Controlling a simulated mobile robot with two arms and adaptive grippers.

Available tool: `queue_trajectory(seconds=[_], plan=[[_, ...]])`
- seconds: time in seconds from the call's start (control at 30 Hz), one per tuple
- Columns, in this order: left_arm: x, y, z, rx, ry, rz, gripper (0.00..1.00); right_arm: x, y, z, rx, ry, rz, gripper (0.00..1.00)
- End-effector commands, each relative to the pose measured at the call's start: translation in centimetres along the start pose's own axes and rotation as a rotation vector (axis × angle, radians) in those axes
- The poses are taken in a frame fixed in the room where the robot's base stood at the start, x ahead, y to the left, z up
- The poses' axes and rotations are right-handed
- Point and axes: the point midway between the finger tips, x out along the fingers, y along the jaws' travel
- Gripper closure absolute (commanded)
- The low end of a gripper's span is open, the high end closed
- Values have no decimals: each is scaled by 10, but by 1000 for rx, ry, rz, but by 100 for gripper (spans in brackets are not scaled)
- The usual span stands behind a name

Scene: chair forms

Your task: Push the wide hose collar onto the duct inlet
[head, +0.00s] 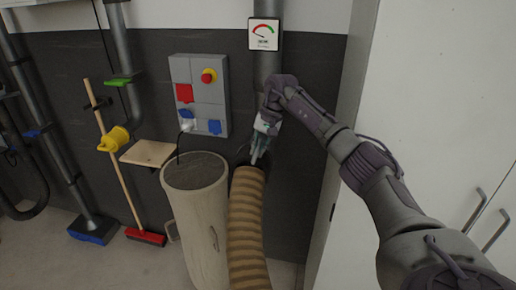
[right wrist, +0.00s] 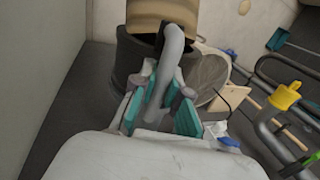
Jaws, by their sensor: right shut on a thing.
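The striped tan hose (head: 246,220) rises from the floor beside the barrel. Its dark wide collar (head: 238,160) is at its upper end, partly hidden by my gripper. In the right wrist view the dark collar (right wrist: 132,62) stands beyond my fingers, below the tan hose (right wrist: 155,14). My right gripper (head: 259,152) is shut on a curved grey handle (right wrist: 173,48) at the collar. The grey vertical duct (head: 267,65) runs down the wall behind my wrist. Its lower end is hidden, so I cannot tell whether the collar touches the inlet. My left gripper is not in view.
A barrel (head: 194,215) stands close left of the hose. A grey switch panel (head: 200,95) and small wooden shelf (head: 149,153) are on the wall. A broom (head: 145,236) leans further left. A white cabinet (head: 430,110) bounds the right side.

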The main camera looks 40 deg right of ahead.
Motion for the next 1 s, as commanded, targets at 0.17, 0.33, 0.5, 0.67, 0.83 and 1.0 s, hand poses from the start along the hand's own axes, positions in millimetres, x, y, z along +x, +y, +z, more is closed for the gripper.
queue_trajectory(seconds=[0.17,0.33,0.5,0.67,0.83,1.0], plan=[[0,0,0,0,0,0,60,-2,0,-3,3,8,-3,100],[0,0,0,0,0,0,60,-1,0,-2,2,5,-2,58],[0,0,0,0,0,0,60,-1,0,-1,1,2,-1,57],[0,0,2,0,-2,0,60,-2,1,0,1,1,1,57],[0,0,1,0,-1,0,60,-24,0,-1,1,4,-2,57],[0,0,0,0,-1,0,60,-53,0,-2,2,4,-3,57]])
